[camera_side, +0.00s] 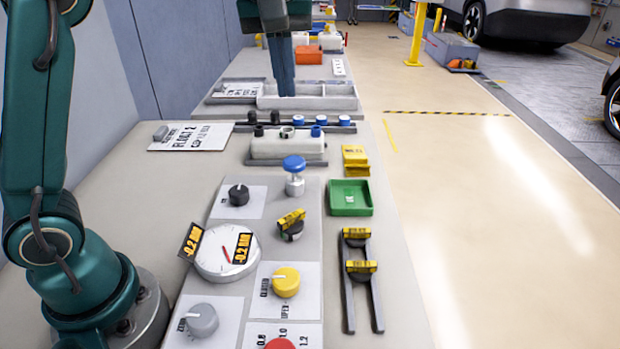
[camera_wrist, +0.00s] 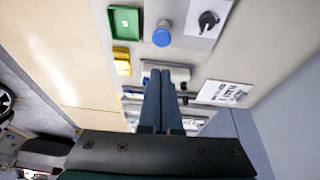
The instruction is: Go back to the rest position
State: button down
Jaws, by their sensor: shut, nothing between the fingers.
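My gripper (camera_side: 286,92) is at the top middle of the side view, pointing down with its long dark fingers together and nothing between them. Its fingertips appear over or in front of the grey divided tray (camera_side: 318,103); the exact height is hard to tell. In the wrist view the closed fingers (camera_wrist: 160,76) point toward the bench, and they partly hide the white block behind them.
The bench holds a white block with several ports (camera_side: 280,148), a blue-capped fitting (camera_side: 294,175), a green tray (camera_side: 349,198), a gauge (camera_side: 226,253), a yellow knob (camera_side: 286,282) and yellow-topped pieces on a dark rack (camera_side: 360,270). Open floor (camera_side: 470,170) lies right.

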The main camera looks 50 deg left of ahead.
jog(key=s+r+m+t+h, duration=0.1)
jog(key=s+m, duration=0.1)
jog(key=s, duration=0.8)
jog(key=s+d+f+m+t+h, duration=0.1)
jog(key=s+d+f+m, duration=0.1)
jog(key=s+f+m, duration=0.4)
notch_tip(320, 180, down, 4)
jog(key=shift+s+d+f+m+t, duration=0.1)
jog(key=shift+s+d+m+t, duration=0.2)
jog(key=shift+m, duration=0.3)
jog(key=shift+a, duration=0.1)
